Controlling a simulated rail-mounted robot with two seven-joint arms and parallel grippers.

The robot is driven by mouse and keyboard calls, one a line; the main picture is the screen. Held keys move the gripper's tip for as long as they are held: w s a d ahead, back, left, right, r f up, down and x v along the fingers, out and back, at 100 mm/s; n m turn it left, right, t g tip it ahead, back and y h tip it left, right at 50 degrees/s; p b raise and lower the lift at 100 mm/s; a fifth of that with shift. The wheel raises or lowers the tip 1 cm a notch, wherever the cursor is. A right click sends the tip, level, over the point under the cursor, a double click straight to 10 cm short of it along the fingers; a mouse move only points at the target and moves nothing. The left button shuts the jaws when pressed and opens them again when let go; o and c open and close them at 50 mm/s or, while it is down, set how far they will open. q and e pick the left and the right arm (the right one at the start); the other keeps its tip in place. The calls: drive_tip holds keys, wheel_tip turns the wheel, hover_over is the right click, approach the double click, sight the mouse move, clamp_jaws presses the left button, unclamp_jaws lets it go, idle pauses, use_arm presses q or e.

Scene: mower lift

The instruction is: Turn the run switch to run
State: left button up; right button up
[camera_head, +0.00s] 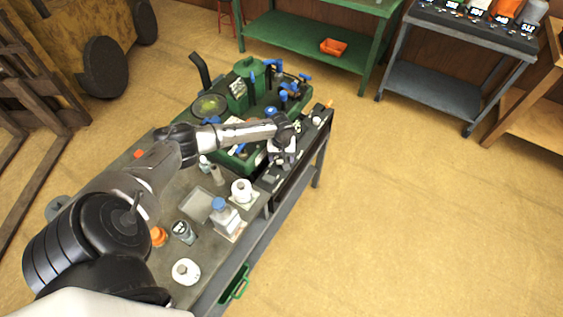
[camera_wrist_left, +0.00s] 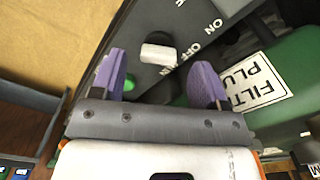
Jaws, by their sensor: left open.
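My left gripper (camera_head: 282,150) reaches over the dark control panel along the right edge of the bench. In the left wrist view my left gripper (camera_wrist_left: 160,66) is open, with its two purple fingers apart. A switch with a black round base and a white handle (camera_wrist_left: 158,53) shows between and just beyond the fingertips. I cannot tell whether a finger touches it. ON and OFF are printed to its right, and a partly hidden word is printed just below it. A green button (camera_wrist_left: 128,84) is partly hidden behind the left finger. My right gripper is not in view.
The green machine (camera_head: 240,160) with blue handles stands beside the panel; its green housing (camera_wrist_left: 290,75) carries a partly cut-off label. A blue-capped bottle (camera_head: 225,216), a white roll (camera_head: 242,191) and an orange piece (camera_head: 158,236) stand on the grey bench. The floor to the right is clear.

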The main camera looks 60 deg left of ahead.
sight(281, 162)
use_arm(q)
drive_tip(key=shift+f, duration=1.2)
drive_tip(key=shift+c, duration=0.2)
drive_tip(key=c, duration=0.9)
